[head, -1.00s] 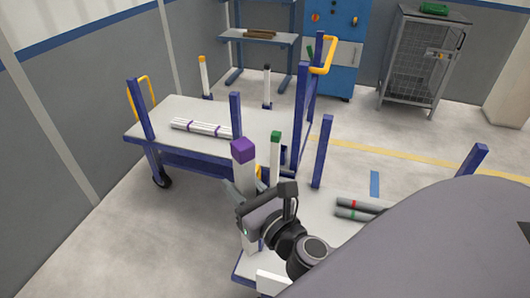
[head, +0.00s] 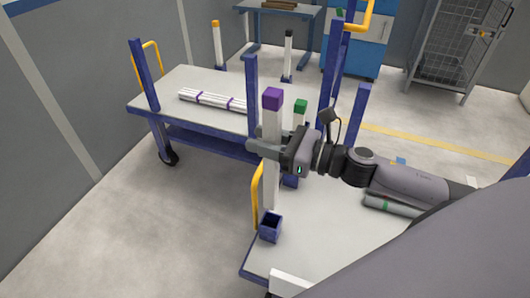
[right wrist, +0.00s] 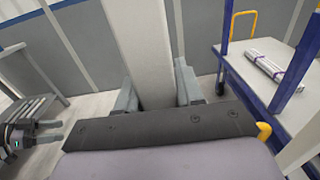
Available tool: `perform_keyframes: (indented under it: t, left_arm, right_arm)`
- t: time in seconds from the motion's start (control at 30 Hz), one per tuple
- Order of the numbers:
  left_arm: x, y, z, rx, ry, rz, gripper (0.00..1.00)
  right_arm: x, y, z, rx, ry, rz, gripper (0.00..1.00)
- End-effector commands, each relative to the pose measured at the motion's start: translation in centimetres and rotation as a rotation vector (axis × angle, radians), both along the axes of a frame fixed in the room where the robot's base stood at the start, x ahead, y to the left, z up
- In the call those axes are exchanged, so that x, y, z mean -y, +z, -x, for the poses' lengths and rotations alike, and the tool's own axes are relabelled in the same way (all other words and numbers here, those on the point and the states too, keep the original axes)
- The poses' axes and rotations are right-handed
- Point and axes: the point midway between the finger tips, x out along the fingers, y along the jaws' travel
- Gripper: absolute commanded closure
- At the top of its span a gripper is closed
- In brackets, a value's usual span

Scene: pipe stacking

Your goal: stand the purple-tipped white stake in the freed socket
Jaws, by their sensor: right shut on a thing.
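The white stake with a purple tip (head: 272,99) is upright in the head view. My right gripper (head: 264,146) is shut around its upper part. In the right wrist view the white shaft (right wrist: 148,55) stands between the two fingers (right wrist: 157,95). The blue square socket (head: 270,228) is at the near cart's left corner, with its dark opening showing. The stake's lower end is just above or behind the socket's rim; I cannot tell which. My left gripper (right wrist: 42,132) seems to show small at the right wrist view's left edge; its jaws are unclear.
A green-tipped stake (head: 300,107) stands behind my right gripper. Grey pipes (head: 388,206) lie on the near cart (head: 315,240). A far cart (head: 190,82) carries a bundle of white pipes (head: 212,101). Blue posts (head: 252,90) rise close by. The floor at left is clear.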

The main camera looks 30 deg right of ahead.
Motion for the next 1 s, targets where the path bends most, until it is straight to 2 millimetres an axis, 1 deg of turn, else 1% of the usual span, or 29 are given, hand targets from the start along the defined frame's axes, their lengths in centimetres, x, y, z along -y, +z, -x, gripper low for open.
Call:
perform_keyframes:
  t: [0.17, 0.27, 1.0]
  left_arm:
    - [0.0, -0.4, -0.2, 0.004, -0.002, 0.000, 0.34]
    - [0.0, -0.8, -0.3, 0.005, -0.003, 0.000, 0.34]
    - [0.1, -5.2, -0.3, 0.009, 0.001, 0.006, 0.34]
  right_arm:
    - [0.2, -0.3, -0.1, 0.003, 0.024, -0.006, 1.00]
    - [0.2, -0.8, -0.1, 0.002, 0.024, -0.005, 1.00]
    - [0.2, -6.0, 0.0, 0.001, 0.022, -0.005, 1.00]
